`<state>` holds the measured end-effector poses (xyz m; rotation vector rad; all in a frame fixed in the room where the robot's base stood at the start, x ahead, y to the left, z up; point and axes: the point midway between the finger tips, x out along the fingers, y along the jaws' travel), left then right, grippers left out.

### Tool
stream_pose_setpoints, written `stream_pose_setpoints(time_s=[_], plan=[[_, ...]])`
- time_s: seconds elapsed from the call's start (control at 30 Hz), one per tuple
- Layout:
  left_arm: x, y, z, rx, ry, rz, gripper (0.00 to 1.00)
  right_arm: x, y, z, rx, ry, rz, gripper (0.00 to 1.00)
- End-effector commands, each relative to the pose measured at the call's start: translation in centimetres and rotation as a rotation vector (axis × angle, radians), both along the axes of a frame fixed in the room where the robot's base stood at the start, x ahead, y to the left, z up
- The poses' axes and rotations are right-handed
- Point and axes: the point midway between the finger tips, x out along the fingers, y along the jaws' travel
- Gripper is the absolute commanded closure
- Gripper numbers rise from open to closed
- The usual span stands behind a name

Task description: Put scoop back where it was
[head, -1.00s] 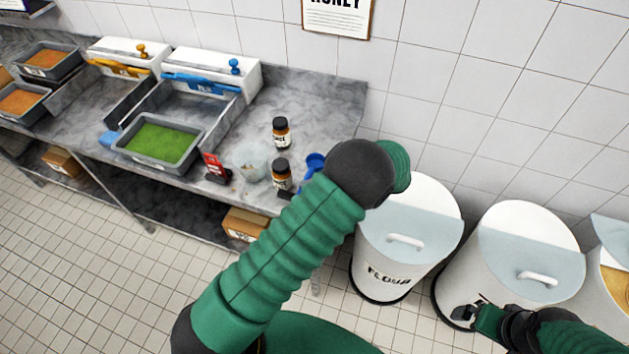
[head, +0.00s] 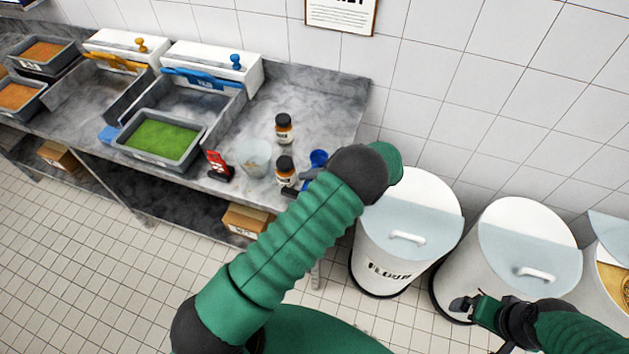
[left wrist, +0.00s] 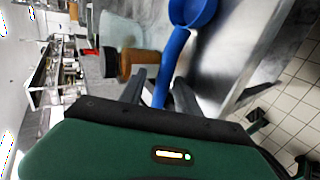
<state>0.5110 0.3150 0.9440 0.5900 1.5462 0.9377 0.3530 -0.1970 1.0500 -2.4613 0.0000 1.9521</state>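The blue scoop (head: 319,157) is at the right end of the steel counter, partly hidden behind my left arm. The left wrist view shows its round bowl (left wrist: 196,12) and its handle, which runs down between my left fingers. My left gripper (head: 299,183) is open at the counter's right end; it also shows in the left wrist view (left wrist: 160,88). Its fingers stand apart on either side of the handle, with a gap on the left. My right gripper (head: 462,303) is low in front of a white bin, away from the scoop; its finger opening is unclear.
A green-filled tray (head: 162,138) sits further left. White bins (head: 408,234) stand right of the counter.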

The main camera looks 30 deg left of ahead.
Motion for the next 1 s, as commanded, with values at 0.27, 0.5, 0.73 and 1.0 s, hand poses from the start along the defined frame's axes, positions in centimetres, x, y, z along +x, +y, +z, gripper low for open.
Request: stream_pose_setpoints(time_s=[0.27,0.5,0.73,1.0], plan=[[0.0,-0.1,-0.1,0.004,0.002,0.001,0.59,0.0,0.0,0.0,0.0,0.0,0.0,0.0],[-0.1,-0.2,0.0,0.003,0.001,0.0,0.59,0.0,0.0,0.0,0.0,0.0,0.0,0.0],[0.0,-0.2,0.0,0.003,0.001,0.0,0.59,0.0,0.0,0.0,0.0,0.0,0.0,0.0],[0.9,-3.3,2.2,0.002,-0.004,-0.003,0.59,0.0,0.0,-1.1,0.0,0.0,0.0,0.0]])
